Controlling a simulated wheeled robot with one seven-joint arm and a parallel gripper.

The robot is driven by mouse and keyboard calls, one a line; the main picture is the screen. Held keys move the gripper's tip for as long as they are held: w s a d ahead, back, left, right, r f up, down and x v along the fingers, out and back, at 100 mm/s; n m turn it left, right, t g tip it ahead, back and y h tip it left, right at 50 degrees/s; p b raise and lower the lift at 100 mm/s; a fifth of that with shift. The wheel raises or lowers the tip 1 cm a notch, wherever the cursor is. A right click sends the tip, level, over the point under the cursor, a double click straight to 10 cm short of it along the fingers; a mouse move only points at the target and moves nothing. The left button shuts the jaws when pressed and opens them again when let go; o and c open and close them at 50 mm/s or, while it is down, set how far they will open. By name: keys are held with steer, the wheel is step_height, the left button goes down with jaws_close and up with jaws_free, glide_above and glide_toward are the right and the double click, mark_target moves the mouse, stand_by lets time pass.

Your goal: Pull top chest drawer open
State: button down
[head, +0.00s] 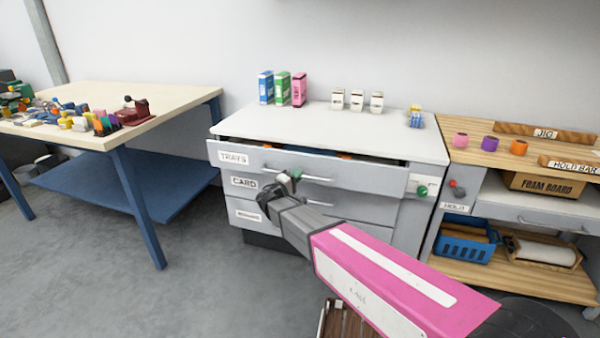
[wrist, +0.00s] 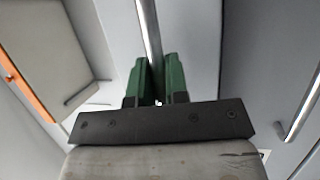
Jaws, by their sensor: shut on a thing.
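The grey chest (head: 430,148) stands against the wall. Its top drawer (head: 235,157), labelled TRAYS, is partly out, with a dark gap and some coloured contents showing behind its front. My gripper (head: 291,176) is at the top drawer's bar handle (head: 318,179). In the wrist view, the green fingers of my gripper (wrist: 157,78) are shut around the handle bar (wrist: 148,30). My gripper hides part of the handle and of the drawer fronts below. The CARD drawer (head: 325,205) beneath looks closed.
Blue, green and pink boxes (head: 282,88) and small white containers (head: 357,99) stand on the chest. A cluttered workbench (head: 160,100) is at left, a wooden shelf unit (head: 480,124) at right. Grey floor (head: 90,260) is clear at front left.

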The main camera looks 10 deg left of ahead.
steer(key=s+a, duration=0.2)
steer(key=s, duration=2.5)
steer(key=shift+s, duration=0.1)
steer(key=c, duration=1.1)
jaws_free()
steer(key=shift+c, duration=0.2)
steer(key=shift+a, duration=0.1)
steer(key=v, duration=1)
steer(key=shift+s+a+f, duration=0.15)
steer(key=shift+s+a, duration=0.05)
steer(key=shift+s, duration=0.1)
steer(key=shift+s, duration=0.1)
